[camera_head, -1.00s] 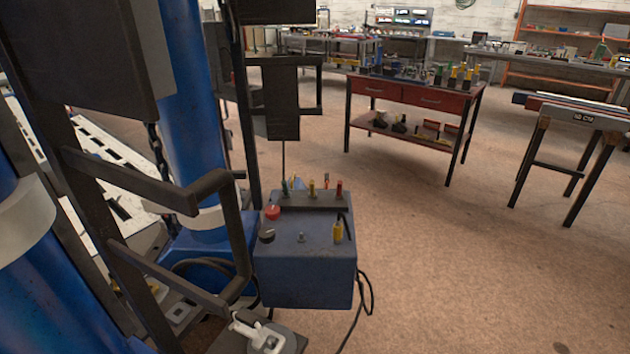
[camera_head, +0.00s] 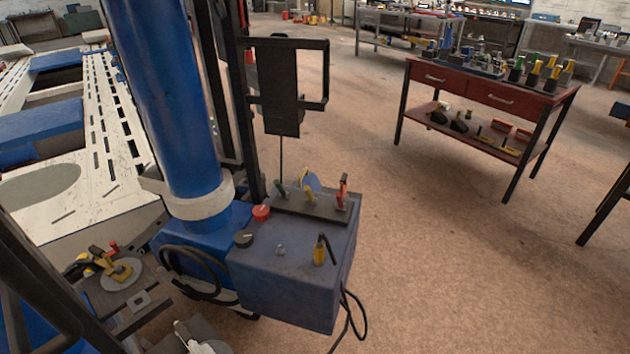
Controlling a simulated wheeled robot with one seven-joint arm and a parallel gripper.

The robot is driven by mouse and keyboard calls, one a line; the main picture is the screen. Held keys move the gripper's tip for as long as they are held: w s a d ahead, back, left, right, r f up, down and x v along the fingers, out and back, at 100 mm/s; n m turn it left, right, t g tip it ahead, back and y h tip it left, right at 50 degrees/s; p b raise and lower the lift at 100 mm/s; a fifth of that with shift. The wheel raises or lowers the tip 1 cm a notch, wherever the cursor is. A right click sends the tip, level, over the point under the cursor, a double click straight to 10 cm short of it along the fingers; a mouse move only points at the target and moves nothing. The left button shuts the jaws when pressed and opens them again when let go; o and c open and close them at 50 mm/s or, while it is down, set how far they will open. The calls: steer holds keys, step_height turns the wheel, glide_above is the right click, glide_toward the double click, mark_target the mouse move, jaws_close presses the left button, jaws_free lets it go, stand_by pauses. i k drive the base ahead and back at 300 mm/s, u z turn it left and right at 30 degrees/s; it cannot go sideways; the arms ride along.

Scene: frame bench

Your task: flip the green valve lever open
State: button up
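The green valve lever (camera_head: 281,190) is a small green handle at the left end of a row of levers on top of the blue-grey control box (camera_head: 290,285). It stands up with a slight lean; whether its valve is open or shut I cannot tell. A yellow lever (camera_head: 308,191) and a red lever (camera_head: 342,190) stand to its right on the same dark strip. My gripper is not in view, and nothing touches the levers.
A red knob (camera_head: 261,212), a black knob (camera_head: 243,239) and a yellow-handled lever (camera_head: 320,251) are on the box top. A blue column (camera_head: 175,110) and dark frame bars stand close on the left. A red workbench (camera_head: 480,88) stands behind right. Open floor lies right of the box.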

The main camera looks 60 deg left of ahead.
mark_target(282, 194)
steer(key=u, duration=0.05)
steer(key=i, duration=1.95)
steer(key=u, duration=3.2)
steer(key=i, duration=1)
